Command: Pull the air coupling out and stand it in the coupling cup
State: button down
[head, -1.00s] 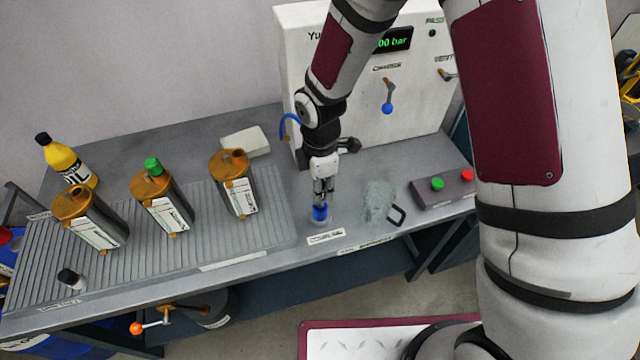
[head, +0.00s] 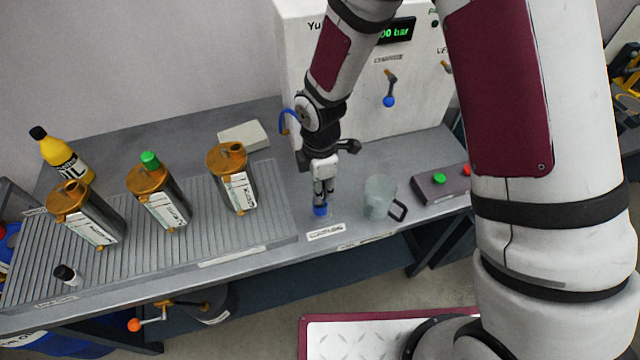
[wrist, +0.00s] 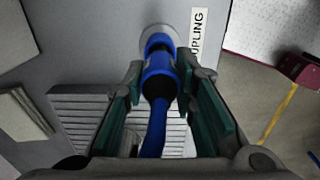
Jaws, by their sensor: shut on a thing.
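The air coupling is blue with a dark collar and a blue hose. In the wrist view the coupling (wrist: 160,72) lies between the two green-padded fingers of my gripper (wrist: 160,92), which is shut on it. Its far end points at the coupling cup (wrist: 152,30), a small pale round cup beside the label. In the head view my gripper (head: 322,196) points down, with the blue coupling (head: 320,211) upright at the cup. The coupling's tip appears within the cup's mouth, but I cannot tell whether it touches the bottom.
A clear mug (head: 379,197) stands close to the right of the cup. A button box (head: 442,185) is farther right. Several metal canisters (head: 235,180) stand on the ribbed tray at the left. The pump cabinet (head: 430,90) rises behind my arm.

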jog(key=shift+f+b, duration=0.35)
jog(key=shift+f, duration=0.45)
jog(key=c, duration=1.2)
grip_release()
jog(key=shift+c, duration=0.2)
notch_tip(320, 180, up, 12)
